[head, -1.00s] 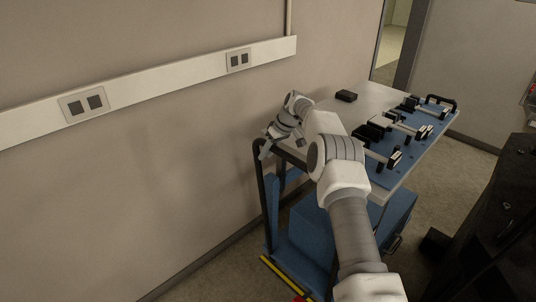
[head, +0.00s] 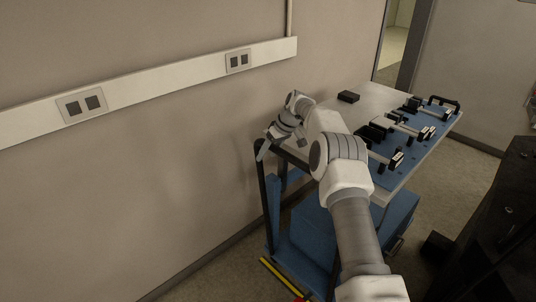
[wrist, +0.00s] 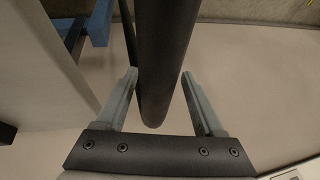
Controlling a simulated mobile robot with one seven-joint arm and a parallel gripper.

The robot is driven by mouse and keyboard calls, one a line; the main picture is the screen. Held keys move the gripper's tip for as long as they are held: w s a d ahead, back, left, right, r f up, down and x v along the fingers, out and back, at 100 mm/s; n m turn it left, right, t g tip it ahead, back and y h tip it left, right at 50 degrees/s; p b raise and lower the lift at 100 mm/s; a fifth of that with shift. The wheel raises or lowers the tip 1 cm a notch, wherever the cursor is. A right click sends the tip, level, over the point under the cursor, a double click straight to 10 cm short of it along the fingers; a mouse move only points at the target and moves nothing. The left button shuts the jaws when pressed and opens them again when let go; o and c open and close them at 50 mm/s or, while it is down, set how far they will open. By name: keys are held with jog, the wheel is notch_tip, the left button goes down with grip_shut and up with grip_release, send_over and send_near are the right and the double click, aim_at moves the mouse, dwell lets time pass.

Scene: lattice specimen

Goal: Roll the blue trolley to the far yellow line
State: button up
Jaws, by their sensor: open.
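The blue trolley (head: 316,232) stands by the wall, with a pale top and a blue lower body. Its dark upright handle (head: 262,178) is at the near left end. My gripper (head: 268,147) is at the top of this handle. In the wrist view my gripper (wrist: 160,78) is open, with the thick dark handle bar (wrist: 160,45) between its fingers. Gaps show between the bar and both fingers. A yellow line (head: 275,273) lies on the floor at the trolley's near end, beside a bit of red. My arm hides part of the trolley.
A blue plate (head: 403,165) with several clamps and a small black block (head: 348,96) are on the trolley top. The wall (head: 130,190) is close on the left. A large dark object (head: 495,220) stands at the right. Floor shows between it and the trolley.

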jog(key=v, duration=1.7)
jog(key=s+a+r+m+h, duration=0.1)
jog(key=s+a+r+h, duration=0.1)
jog(key=s+r, duration=0.75)
jog(key=s+r+m+t+h, duration=0.15)
jog(key=s+r, duration=0.35)
jog(key=s, duration=0.7)
jog(key=s+d+f+m+t, duration=0.1)
jog(key=s+f+m, duration=0.1)
jog(key=s, duration=1)
jog(key=s+d+f+m+t, duration=0.1)
jog(key=s+f, duration=0.4)
jog(key=s, duration=0.8)
jog(key=shift+s+f+m+h+p, duration=0.2)
jog(key=shift+s+m+h+p, duration=0.2)
jog(key=shift+m, duration=0.35)
jog(key=shift+w, duration=0.1)
